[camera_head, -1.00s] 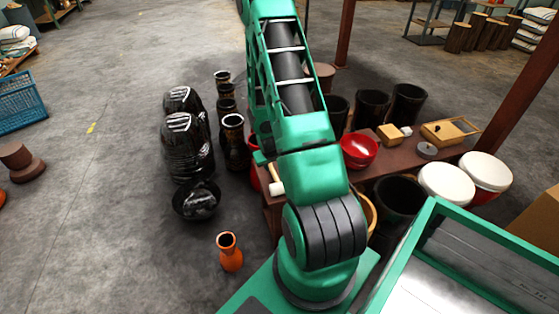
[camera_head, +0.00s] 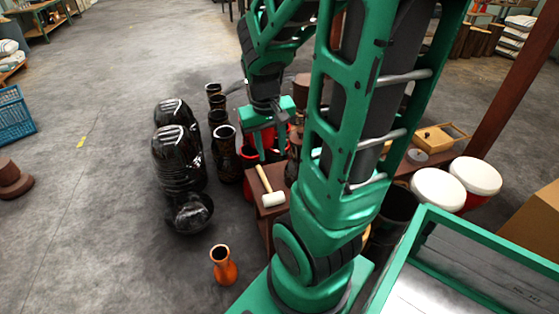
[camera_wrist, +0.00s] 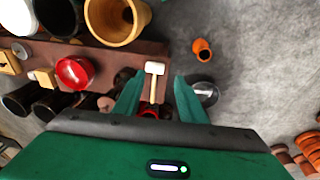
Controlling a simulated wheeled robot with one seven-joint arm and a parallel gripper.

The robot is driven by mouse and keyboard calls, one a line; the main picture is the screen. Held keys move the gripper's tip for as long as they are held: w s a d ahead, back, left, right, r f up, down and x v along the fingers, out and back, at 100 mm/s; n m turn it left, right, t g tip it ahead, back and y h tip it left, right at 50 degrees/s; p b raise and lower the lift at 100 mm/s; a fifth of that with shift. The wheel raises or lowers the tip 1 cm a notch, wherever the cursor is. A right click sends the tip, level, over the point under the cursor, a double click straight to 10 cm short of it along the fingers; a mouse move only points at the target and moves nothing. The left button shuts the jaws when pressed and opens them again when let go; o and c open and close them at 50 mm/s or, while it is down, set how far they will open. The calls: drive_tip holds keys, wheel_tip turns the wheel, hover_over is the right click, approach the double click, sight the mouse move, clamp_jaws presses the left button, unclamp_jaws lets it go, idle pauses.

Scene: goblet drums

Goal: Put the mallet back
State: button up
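The mallet (camera_head: 264,181), with a pale wooden handle and a white head, lies at the near left end of the brown table (camera_head: 268,213). Its handle points away from my base and reaches over the table's edge. In the head view, my gripper (camera_head: 270,148) hangs with fingers down, above and beyond the handle. In the wrist view, my gripper (camera_wrist: 159,78) is open, and the mallet (camera_wrist: 153,88) appears between its two green fingers with nothing gripped. A red thing (camera_wrist: 149,113) shows partly behind the handle's end; the gripper body hides the rest.
Red drums (camera_head: 250,156) stand close by the table end, partly hidden. Dark drums (camera_head: 226,150) and large shiny black drums (camera_head: 178,155) stand left on the floor. A red bowl (camera_wrist: 74,72) sits on the table. An orange drum (camera_head: 222,266) stands alone in front on clear floor.

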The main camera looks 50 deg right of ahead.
drive_tip(key=s+a+r+y, duration=0.2)
drive_tip(key=s+a+r, duration=0.3)
drive_tip(key=s+a, duration=0.2)
drive_tip(key=s, duration=0.2)
drive_tip(key=shift+s+r+g, duration=0.25)
drive_tip(key=shift+s+g, duration=0.05)
drive_tip(key=shift+s, duration=0.1)
drive_tip(key=shift+a, duration=0.1)
idle(0.5)
